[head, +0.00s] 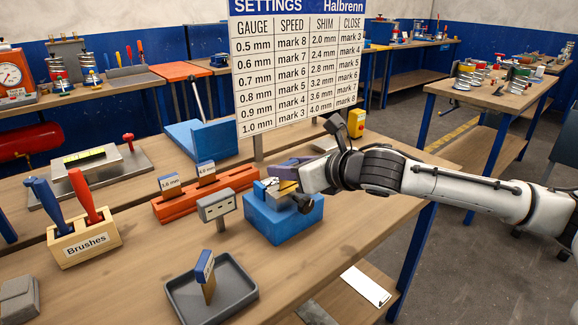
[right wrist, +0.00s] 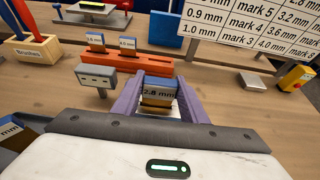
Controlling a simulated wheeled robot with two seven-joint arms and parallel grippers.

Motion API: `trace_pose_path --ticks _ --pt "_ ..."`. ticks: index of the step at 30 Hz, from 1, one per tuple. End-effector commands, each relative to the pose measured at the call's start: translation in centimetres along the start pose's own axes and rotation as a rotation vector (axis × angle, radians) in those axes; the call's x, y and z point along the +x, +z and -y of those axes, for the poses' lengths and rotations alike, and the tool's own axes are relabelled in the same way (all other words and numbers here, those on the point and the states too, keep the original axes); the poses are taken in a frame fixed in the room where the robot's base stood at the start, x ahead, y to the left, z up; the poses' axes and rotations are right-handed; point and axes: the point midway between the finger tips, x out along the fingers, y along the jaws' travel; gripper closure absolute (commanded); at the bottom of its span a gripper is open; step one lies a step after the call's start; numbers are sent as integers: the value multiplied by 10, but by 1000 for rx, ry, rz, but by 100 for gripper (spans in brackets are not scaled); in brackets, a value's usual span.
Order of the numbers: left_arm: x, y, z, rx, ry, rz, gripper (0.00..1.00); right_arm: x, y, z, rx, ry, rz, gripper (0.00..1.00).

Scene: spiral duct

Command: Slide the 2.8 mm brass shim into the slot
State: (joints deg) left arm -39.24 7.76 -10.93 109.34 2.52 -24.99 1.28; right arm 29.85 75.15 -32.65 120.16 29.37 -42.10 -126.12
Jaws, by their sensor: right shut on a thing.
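My right gripper (head: 284,172) is over the blue block (head: 283,222) on the near bench. In the right wrist view its two purple fingers (right wrist: 158,100) are shut on the brass shim (right wrist: 157,103), which has a blue head with a "2.8 mm" label. In the head view a little brass shows between gripper and block. The slot is hidden by the gripper and shim, so I cannot tell whether the shim's lower end is in it. My left gripper is in neither view.
An orange rack (head: 206,193) behind holds two labelled shims. A small grey post-mounted box (head: 217,205) stands left of the block. A dark tray (head: 237,287) with another blue-headed shim lies in front. The settings board (head: 298,70) stands behind. The brush holder (head: 85,240) is far left.

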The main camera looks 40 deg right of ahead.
Motion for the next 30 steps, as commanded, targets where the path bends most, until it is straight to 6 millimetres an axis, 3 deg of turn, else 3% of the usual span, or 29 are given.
trace_pose_path --ticks 3,4,7,19,30 --pt "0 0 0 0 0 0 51 0 0 0 0 0 1 85" --pt "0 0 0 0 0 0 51 0 0 0 0 0 1 56" --pt "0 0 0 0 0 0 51 0 0 0 0 0 1 39" --pt "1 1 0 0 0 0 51 -5 0 1 -1 -2 0 39" --pt "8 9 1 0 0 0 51 -52 -2 1 -9 -3 -2 39"
